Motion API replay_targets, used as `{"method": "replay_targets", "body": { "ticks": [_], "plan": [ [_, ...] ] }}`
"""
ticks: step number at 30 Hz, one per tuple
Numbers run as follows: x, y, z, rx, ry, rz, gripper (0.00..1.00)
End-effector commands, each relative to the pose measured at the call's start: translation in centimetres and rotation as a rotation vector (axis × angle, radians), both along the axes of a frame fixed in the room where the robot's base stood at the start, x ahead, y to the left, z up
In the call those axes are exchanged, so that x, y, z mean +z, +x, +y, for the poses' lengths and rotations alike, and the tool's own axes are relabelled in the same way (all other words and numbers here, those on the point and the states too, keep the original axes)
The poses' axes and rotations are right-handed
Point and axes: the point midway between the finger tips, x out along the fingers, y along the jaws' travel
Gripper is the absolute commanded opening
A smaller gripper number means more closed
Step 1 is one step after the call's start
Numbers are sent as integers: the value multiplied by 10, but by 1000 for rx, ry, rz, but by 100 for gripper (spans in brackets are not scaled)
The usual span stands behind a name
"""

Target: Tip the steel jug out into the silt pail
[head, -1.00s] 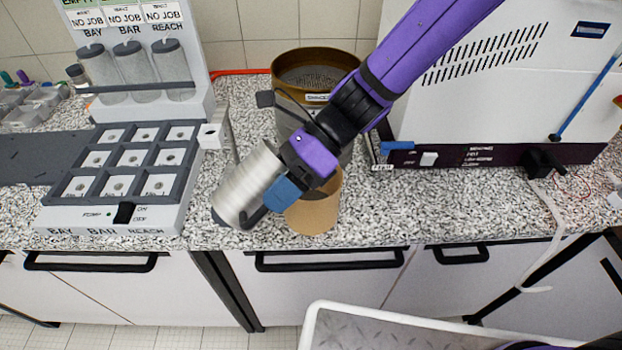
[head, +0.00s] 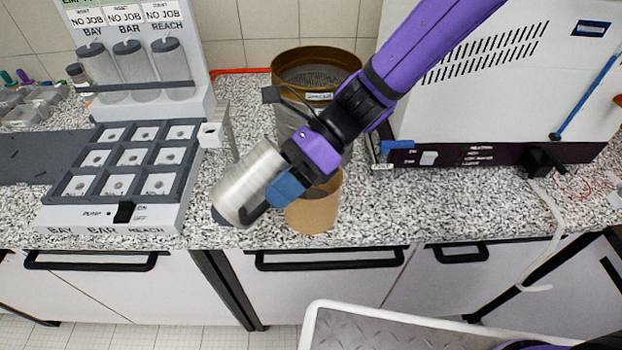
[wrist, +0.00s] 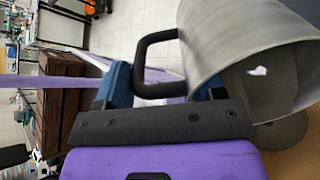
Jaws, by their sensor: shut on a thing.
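My gripper (head: 280,192) is shut on the dark handle (wrist: 155,62) of the steel jug (head: 249,180). The jug is held tilted, left of the tan pail (head: 313,212), with the gripper partly in front of the pail. The pail stands upright near the counter's front edge; I see no readable label on it, and most of its inside is hidden. In the wrist view the jug (wrist: 235,38) shows its open mouth at the right, with a small pale patch inside. I see nothing pouring out.
A brass-rimmed sieve stack (head: 293,118) stands behind my arm. A rack with a grid of square wells (head: 120,165) is at left, with a small bracket (head: 212,135) beside it. A large white machine (head: 490,80) fills the right. Speckled counter (head: 440,200) is clear at front right.

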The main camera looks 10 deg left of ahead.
Motion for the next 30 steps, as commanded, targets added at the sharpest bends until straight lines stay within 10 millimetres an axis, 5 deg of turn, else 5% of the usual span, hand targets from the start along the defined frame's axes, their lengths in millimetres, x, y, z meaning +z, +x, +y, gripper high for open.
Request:
{"method": "replay_targets", "body": {
  "ticks": [30],
  "plan": [
    [3,2,-2,1,41,41,0]
  ]
}}
